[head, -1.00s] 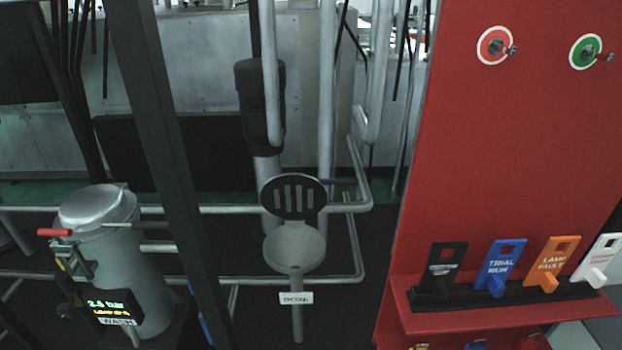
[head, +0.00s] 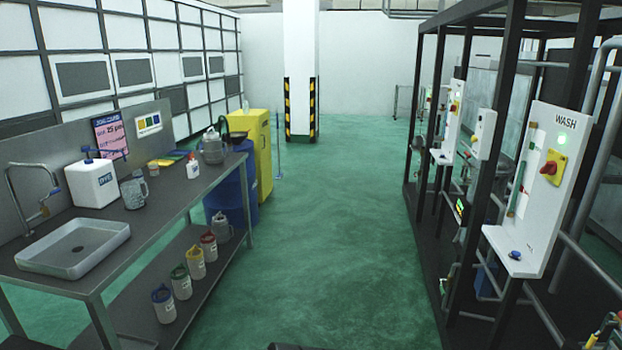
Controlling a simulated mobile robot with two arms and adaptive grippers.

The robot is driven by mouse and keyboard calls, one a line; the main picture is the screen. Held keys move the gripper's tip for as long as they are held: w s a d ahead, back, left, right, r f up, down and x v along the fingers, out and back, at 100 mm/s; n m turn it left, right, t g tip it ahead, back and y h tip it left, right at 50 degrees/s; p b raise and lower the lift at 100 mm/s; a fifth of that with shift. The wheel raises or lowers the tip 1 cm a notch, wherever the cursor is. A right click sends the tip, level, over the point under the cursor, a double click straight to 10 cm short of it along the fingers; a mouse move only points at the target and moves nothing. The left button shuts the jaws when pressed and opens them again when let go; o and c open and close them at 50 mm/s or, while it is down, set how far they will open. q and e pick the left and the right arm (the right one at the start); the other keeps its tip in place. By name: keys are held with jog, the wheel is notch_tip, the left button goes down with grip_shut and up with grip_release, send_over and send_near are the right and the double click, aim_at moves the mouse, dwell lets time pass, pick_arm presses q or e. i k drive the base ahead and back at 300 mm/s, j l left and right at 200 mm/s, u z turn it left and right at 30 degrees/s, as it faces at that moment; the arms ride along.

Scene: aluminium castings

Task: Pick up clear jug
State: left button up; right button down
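A second, grey jug-like vessel (head: 213,148) stands at the far end of the bench. Neither of my grippers is in view, and nothing is seen touching the clear jug.
A blue drum (head: 238,190) and a yellow cabinet (head: 262,150) are beyond. The green floor is clear; a dark frame with a WASH panel (head: 538,190) stands right.

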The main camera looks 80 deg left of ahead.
aim_at(131, 189)
jog(key=u, duration=3.85)
jog(key=z, duration=4.2)
jog(key=u, duration=4.1)
